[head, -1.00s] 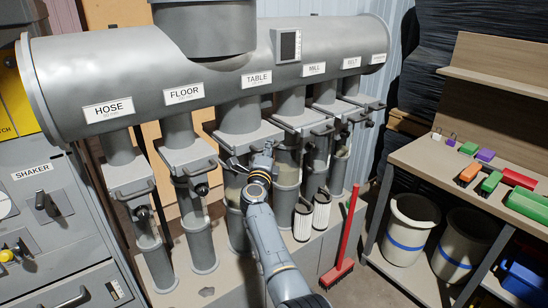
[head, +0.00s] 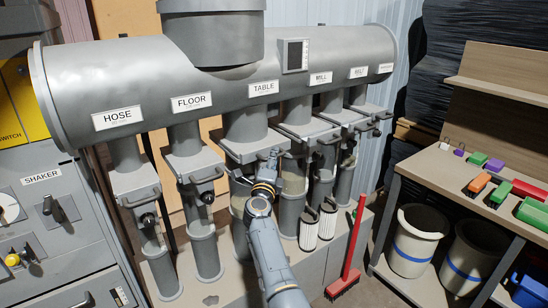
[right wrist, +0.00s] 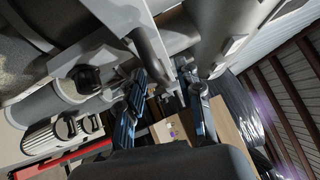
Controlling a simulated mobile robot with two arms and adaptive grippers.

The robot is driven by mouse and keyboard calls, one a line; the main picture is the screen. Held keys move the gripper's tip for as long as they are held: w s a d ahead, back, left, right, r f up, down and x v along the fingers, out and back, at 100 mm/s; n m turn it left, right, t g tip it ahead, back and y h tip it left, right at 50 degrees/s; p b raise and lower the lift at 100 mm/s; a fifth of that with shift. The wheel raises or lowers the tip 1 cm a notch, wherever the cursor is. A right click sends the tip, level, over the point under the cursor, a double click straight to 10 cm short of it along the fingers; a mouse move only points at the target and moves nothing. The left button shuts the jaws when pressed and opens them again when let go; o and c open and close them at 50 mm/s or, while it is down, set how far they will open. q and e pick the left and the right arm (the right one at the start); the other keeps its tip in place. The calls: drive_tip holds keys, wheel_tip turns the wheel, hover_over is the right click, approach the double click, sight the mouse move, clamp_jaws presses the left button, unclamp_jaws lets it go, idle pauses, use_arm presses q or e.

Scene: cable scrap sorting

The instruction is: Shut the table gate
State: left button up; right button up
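The table gate (head: 250,146) is a grey slide gate on the pipe under the TABLE label (head: 264,88), on the big grey duct. A bar handle shows along its front edge. My right gripper (head: 270,158) is close in front of the gate's right front part and covers some of it. In the right wrist view its two fingers (right wrist: 166,112) stand apart, with grey gate metal just beyond them. I cannot tell whether they touch the handle or how far the gate is slid in. My left gripper is out of view.
Neighbouring gates carry similar handles, such as the FLOOR gate (head: 193,165) and the MILL gate (head: 308,130). A red broom (head: 352,250) and two filter cartridges (head: 318,225) stand at the right. A workbench (head: 440,175) with bins beneath stands further right.

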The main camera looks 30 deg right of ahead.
drive_tip(key=v, duration=0.5)
drive_tip(key=shift+s+a, duration=0.25)
drive_tip(key=shift+s, duration=0.05)
